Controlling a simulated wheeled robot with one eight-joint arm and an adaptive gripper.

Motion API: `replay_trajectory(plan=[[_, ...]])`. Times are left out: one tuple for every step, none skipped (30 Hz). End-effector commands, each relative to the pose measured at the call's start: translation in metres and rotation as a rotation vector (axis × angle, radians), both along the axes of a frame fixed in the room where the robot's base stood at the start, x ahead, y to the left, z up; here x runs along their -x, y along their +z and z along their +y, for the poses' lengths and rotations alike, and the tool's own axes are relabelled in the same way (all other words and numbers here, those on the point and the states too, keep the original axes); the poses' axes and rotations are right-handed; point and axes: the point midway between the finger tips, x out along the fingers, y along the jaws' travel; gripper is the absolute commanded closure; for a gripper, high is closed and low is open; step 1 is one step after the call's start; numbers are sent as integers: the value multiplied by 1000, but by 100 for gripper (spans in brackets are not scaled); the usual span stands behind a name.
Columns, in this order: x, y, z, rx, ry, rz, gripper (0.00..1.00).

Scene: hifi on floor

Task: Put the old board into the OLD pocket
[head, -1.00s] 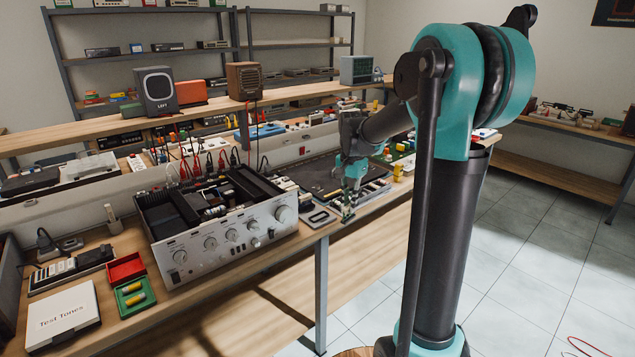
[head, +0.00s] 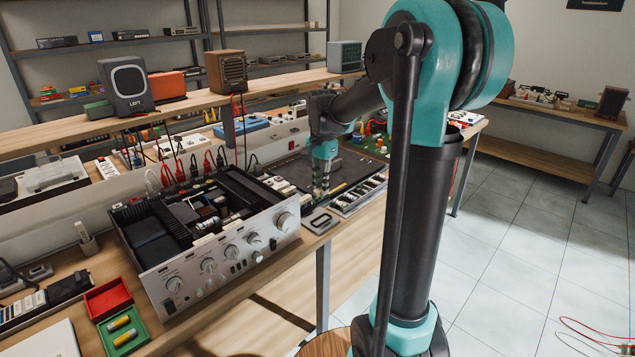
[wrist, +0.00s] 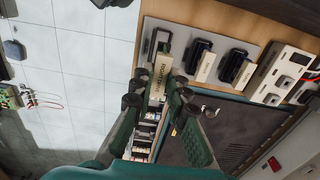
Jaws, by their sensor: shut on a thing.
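My gripper (head: 321,188) is over the front part of the bench, just right of the opened silver amplifier (head: 218,260). Its fingers point down and are closed on a small, narrow board (head: 320,182), which is mostly hidden. In the wrist view my gripper (wrist: 157,98) has its teal fingers either side of a cream strip with dark lettering (wrist: 160,74); I cannot tell whether this strip is on the held board or behind it. No pocket marked OLD can be read in these views.
A dark mat (wrist: 235,130) lies below and beside the fingers. A grey plate (wrist: 208,48) carries black connectors with cream labels. A red tray (head: 107,296) and a green tray (head: 123,331) with yellow cylinders stand left of the amplifier.

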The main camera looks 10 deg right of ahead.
Motion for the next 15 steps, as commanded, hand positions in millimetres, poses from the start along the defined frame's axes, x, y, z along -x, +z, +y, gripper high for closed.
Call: replay_trajectory(plan=[[0, -3, 0, 0, 0, 0, 100], [0, -6, 0, 0, 0, 0, 100], [0, -9, 0, 0, 0, 0, 100], [0, -12, 0, 0, 0, 0, 100], [0, -14, 0, 0, 0, 0, 100], [0, -18, 0, 0, 0, 0, 100], [0, -21, 0, 0, 0, 0, 100], [0, -24, 0, 0, 0, 0, 100], [0, -27, 0, 0, 0, 0, 100], [0, -30, 0, 0, 0, 0, 100], [0, -32, 0, 0, 0, 0, 100], [0, -36, 0, 0, 0, 0, 100], [0, -38, 0, 0, 0, 0, 100], [0, -40, 0, 0, 0, 0, 100], [0, -43, 0, 0, 0, 0, 100]])
